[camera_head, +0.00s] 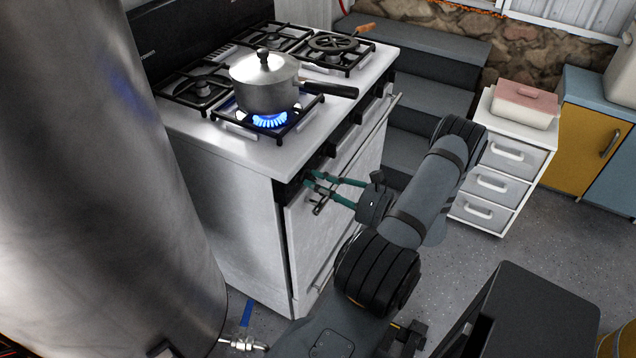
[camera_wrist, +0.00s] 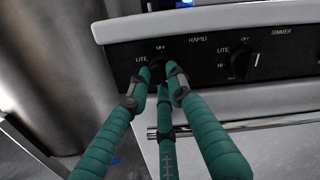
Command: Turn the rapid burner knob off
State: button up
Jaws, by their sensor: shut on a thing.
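The rapid burner knob (camera_wrist: 157,64) is on the black front panel of the white stove, by the OFF and LITE marks and left of the word RAPID. My gripper (camera_wrist: 163,74) has its green fingers closed around this knob, which they mostly hide, so its pointer cannot be read. In the head view my gripper (camera_head: 311,182) is at the left end of the stove's front panel. A blue flame (camera_head: 270,121) burns under the grey lidded pot (camera_head: 265,92) on the near burner.
A second knob (camera_wrist: 243,66) is right of the held one, left of the word SIMMER. The oven handle (camera_wrist: 262,123) runs below the panel. A large metal cylinder (camera_head: 95,170) stands left of the stove. A white drawer unit (camera_head: 492,183) is at the right.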

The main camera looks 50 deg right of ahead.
grip_shut()
